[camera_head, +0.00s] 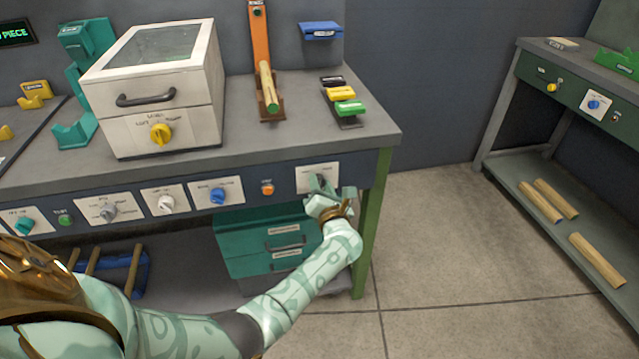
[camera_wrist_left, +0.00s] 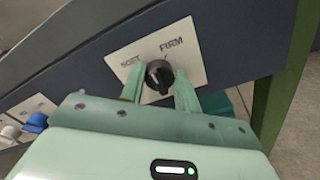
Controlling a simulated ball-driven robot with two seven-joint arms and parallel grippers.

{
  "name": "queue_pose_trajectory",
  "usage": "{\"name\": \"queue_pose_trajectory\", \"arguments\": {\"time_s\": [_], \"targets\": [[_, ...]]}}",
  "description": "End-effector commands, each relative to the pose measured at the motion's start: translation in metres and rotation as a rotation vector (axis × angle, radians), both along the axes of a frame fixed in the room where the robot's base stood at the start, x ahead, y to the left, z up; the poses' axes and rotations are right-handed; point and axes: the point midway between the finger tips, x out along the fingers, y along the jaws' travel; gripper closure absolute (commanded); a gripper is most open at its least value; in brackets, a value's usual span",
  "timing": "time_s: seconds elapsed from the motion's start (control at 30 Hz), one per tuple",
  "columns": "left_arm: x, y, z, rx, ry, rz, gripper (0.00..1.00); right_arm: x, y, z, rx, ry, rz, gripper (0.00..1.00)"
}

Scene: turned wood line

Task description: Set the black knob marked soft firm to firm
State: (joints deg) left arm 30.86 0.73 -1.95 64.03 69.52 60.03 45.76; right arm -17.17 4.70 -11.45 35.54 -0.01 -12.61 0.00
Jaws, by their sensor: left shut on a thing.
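The black knob (camera_wrist_left: 158,75) sits on a white plate (camera_wrist_left: 192,60) on the dark blue panel in the left wrist view. The plate reads SOFT at its left and FIRM at its upper right. My left gripper (camera_wrist_left: 159,88) has one finger on each side of the knob and is shut on it. Which way the knob's pointer faces is hard to tell. In the head view my left gripper (camera_head: 322,188) is at the white plate (camera_head: 307,174) at the panel's right end, and it mostly hides the knob. My right gripper is not in view.
Left along the panel are an orange button (camera_head: 267,188), a blue knob (camera_head: 217,196) and a white knob (camera_head: 167,203). A green table leg (camera_head: 371,215) stands just right of my gripper. Teal drawers (camera_head: 250,248) are below. The floor to the right is clear.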

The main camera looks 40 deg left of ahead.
Motion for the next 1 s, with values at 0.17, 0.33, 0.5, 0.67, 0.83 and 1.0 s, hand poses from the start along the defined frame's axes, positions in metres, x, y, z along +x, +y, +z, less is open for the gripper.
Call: {"name": "queue_pose_trajectory", "arguments": {"time_s": [0.17, 0.33, 0.5, 0.67, 0.83, 1.0], "targets": [[0.0, -0.002, 0.0, 0.104, 0.127, -0.001, 0.91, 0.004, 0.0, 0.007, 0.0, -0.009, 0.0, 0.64], [0.0, -0.002, -0.001, 0.209, 0.251, -0.002, 0.91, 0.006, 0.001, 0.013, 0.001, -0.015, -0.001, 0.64], [0.001, -0.002, -0.001, 0.308, 0.367, -0.003, 0.91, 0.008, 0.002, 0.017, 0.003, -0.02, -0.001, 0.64], [0.001, -0.002, -0.002, 0.39, 0.463, -0.002, 0.91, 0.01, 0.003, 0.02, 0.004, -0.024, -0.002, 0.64], [0.001, -0.002, -0.003, 0.458, 0.543, -0.003, 0.91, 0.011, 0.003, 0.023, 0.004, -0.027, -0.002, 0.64], [0.001, -0.002, -0.004, 0.503, 0.595, -0.003, 0.91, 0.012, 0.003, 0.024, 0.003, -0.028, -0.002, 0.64]]}}
